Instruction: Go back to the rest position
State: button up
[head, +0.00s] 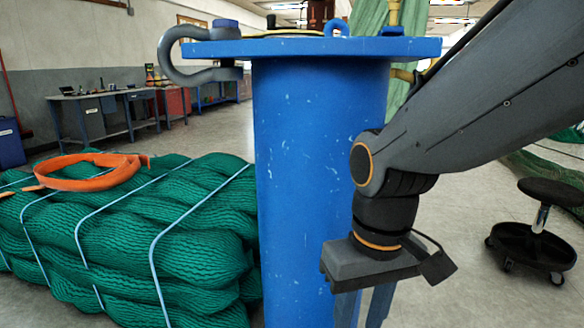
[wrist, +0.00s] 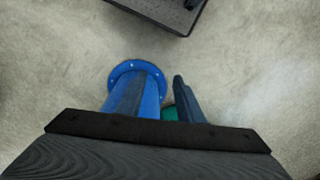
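My gripper (head: 362,318) hangs downward at the lower right of the head view, in front of the blue post (head: 300,190). Its fingers run off the bottom edge there, with a gap between them. In the wrist view the two dark fingers of my gripper (wrist: 157,85) stand apart with nothing seen held between them. The post's round bolted base (wrist: 153,70) shows on the floor beyond the left finger. My arm comes in from the upper right and bends down at the wrist.
A shackle (head: 175,58) sits on the post's flanged top. A strapped green net bundle (head: 170,240) with an orange strap (head: 92,182) on it lies left of the post. A black stool (head: 535,230) stands at the right. Workbenches (head: 95,112) line the far wall.

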jog(key=d+r+m+p, duration=0.3)
jog(key=d+r+p, duration=0.6)
jog(key=p, duration=0.9)
jog(key=shift+d+r+h+p, duration=0.25)
jog(key=shift+r+h+p, duration=0.05)
jog(key=shift+r, duration=0.65)
jog(key=shift+s, duration=0.1)
